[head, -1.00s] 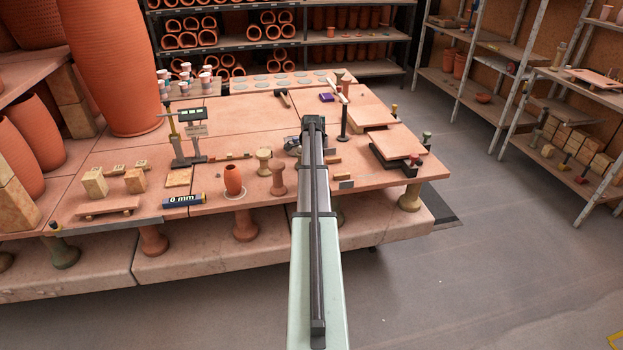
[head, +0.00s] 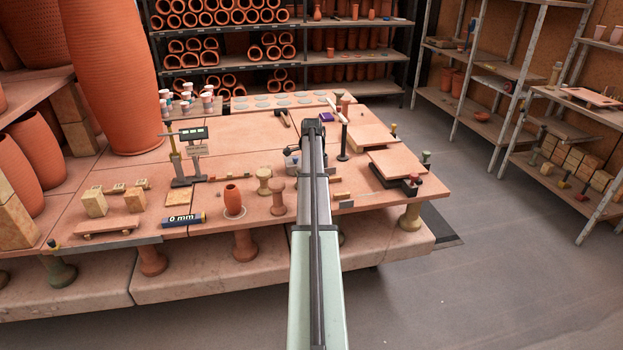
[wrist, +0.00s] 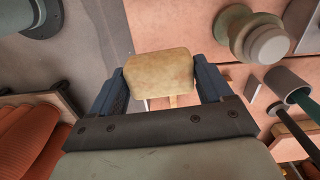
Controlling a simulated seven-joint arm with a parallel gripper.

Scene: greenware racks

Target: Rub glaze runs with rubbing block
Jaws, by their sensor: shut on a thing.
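In the wrist view my gripper (wrist: 160,76) is shut on a pale tan block, which I take to be the rubbing block (wrist: 158,66). One dark blue finger presses on each side of it. The block is held above the terracotta-coloured table top, with a narrow pale strip just below it in the picture. I cannot tell whether the block touches anything. In the head view my arm covers the gripper and the block. A small terracotta vase (head: 233,197) stands on a pale disc near the table's front edge. I cannot make out any glaze runs.
A gauge on a stand (head: 188,160), a "0 mm" display (head: 184,219) and tan blocks (head: 94,203) are to the left. A dark upright post (head: 343,143) and stacked slabs (head: 398,165) are to the right.

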